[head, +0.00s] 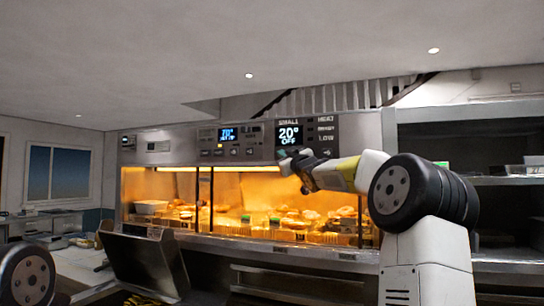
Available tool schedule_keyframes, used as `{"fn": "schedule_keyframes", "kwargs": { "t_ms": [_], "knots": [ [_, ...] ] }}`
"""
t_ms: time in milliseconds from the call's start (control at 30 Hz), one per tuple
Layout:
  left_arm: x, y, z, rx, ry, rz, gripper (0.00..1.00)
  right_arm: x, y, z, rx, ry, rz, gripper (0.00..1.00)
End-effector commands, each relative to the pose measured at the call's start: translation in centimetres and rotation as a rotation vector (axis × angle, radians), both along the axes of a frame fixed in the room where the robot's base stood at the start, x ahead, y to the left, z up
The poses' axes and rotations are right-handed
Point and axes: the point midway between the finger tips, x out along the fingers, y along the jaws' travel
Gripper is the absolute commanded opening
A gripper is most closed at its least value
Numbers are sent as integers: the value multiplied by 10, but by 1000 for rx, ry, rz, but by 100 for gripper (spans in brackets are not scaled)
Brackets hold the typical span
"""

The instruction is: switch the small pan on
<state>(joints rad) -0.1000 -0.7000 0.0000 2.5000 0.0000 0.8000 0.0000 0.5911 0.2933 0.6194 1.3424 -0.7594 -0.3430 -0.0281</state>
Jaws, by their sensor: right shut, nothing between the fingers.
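The small pan's control panel (326,125) is on the upper front of the frying range, labelled SMALL. My right gripper (287,164) is in front of the panel's lower edge, just below the display. It is shut and empty, and it hides part of the panel's lower row. I cannot tell whether it touches the panel. My left arm shows only at the bottom left corner, and its gripper is not in view.
A second panel with a blue display (227,134) is to the left. Below the panels is a lit glass-fronted bay (240,205) with food inside. A tilted dark metal panel (145,262) stands in front at lower left. Shelves (510,181) are at right.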

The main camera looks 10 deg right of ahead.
Motion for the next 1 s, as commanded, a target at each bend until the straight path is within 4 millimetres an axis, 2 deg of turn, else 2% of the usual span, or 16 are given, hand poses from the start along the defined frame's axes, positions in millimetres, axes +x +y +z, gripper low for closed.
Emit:
{"fn": "schedule_keyframes", "kwargs": {
  "t_ms": [1000],
  "knots": [
    [0,0,0,0,0,0,36,8,-5,0,1,1,0,0]
  ]
}}
